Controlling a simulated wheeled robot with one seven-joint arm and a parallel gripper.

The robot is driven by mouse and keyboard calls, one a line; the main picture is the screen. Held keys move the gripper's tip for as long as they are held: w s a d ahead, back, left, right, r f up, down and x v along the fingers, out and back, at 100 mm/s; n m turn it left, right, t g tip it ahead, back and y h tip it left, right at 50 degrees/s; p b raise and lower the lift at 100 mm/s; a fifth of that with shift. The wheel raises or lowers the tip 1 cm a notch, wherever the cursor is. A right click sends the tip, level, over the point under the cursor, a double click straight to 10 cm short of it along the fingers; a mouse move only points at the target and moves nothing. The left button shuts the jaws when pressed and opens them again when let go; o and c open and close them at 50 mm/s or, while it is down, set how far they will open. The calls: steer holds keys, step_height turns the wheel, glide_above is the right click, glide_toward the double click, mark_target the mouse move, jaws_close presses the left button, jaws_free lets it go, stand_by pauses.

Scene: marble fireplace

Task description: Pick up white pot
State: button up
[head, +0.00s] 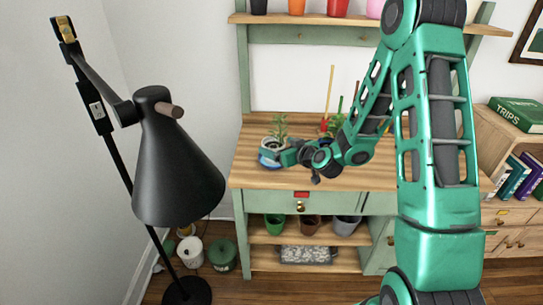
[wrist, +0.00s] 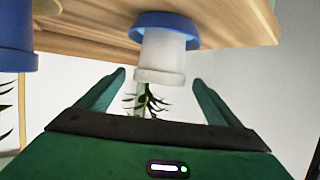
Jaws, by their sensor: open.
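The white pot (head: 270,143) holds a small green plant and stands on a blue saucer (head: 266,162) near the left side of the wooden bench top. In the wrist view the scene appears upside down. There the white pot (wrist: 163,52) shows with its blue saucer (wrist: 150,26) above it and its leaves below. My gripper (head: 285,156) is open close beside the pot, partly hiding it in the head view. In the wrist view my gripper (wrist: 160,79) has its two fingertips on either side of the pot's rim, with visible gaps; contact does not show.
A blue pot (wrist: 18,40) is at the left of the wrist view. Small plants and sticks (head: 330,100) stand behind my arm on the bench (head: 255,135). A black floor lamp (head: 170,165) stands at front left.

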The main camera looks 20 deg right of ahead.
mark_target(268, 142)
steer(key=x, duration=0.4)
steer(key=shift+w, duration=0.15)
steer(key=c, duration=1.4)
